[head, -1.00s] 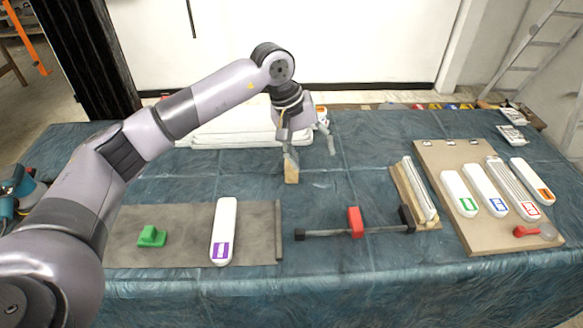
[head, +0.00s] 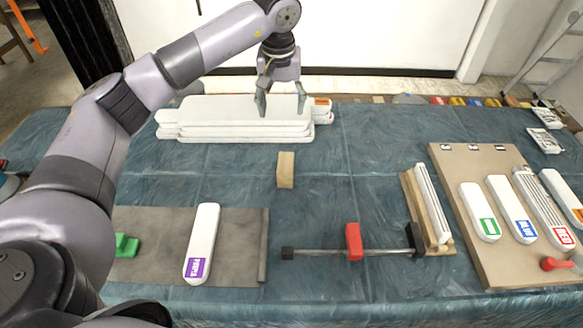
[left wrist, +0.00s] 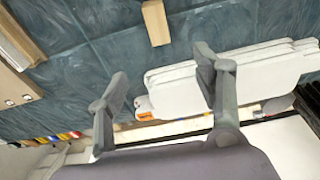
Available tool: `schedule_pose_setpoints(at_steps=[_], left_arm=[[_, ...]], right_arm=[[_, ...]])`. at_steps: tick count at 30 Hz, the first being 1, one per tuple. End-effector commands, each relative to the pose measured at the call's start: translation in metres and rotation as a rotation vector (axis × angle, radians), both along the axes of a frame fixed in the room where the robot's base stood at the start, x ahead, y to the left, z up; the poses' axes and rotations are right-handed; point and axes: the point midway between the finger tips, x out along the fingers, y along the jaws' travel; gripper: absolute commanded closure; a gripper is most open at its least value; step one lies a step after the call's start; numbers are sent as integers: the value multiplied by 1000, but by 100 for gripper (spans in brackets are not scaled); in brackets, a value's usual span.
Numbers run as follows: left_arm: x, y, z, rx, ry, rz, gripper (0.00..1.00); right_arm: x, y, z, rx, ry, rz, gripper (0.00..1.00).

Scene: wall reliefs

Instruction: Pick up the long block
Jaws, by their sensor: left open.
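A tan wooden block (head: 286,170) is on the blue cloth near the middle of the table in the head view. It also shows at the top edge of the left wrist view (left wrist: 156,22), partly cut off. My left gripper (head: 281,102) is open and empty, its fingers apart. In the head view it appears beyond the block, in front of the white stacked pieces (head: 235,116). In the left wrist view the open fingers (left wrist: 160,72) point toward the stack and block, with the block apart from them. My right gripper is out of view.
A clamp with a red part (head: 353,242) lies in front of the block. A grey mat (head: 150,220) holds a white purple-labelled piece (head: 202,243) and a green object (head: 126,245). A board (head: 455,170) with labelled white pieces is at right. Cloth around the block is clear.

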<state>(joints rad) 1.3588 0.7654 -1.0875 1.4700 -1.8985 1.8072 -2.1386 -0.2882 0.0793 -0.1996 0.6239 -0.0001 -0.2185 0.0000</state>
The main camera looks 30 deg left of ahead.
Motion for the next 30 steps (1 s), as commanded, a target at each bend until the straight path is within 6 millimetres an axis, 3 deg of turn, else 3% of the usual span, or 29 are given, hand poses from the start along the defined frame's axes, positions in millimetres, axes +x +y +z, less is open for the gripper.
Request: schedule_pose_setpoints(at_steps=[1,9,13,20,30], left_arm=[[0,0,-13,-1,0,0,39],[0,0,-48,-1,0,0,39],[0,0,-60,-1,0,0,39],[1,1,-78,0,3,1,39],[11,4,-150,-2,4,0,39]], right_arm=[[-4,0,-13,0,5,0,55],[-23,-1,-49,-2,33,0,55],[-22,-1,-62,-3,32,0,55],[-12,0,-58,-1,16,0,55],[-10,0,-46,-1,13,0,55]])
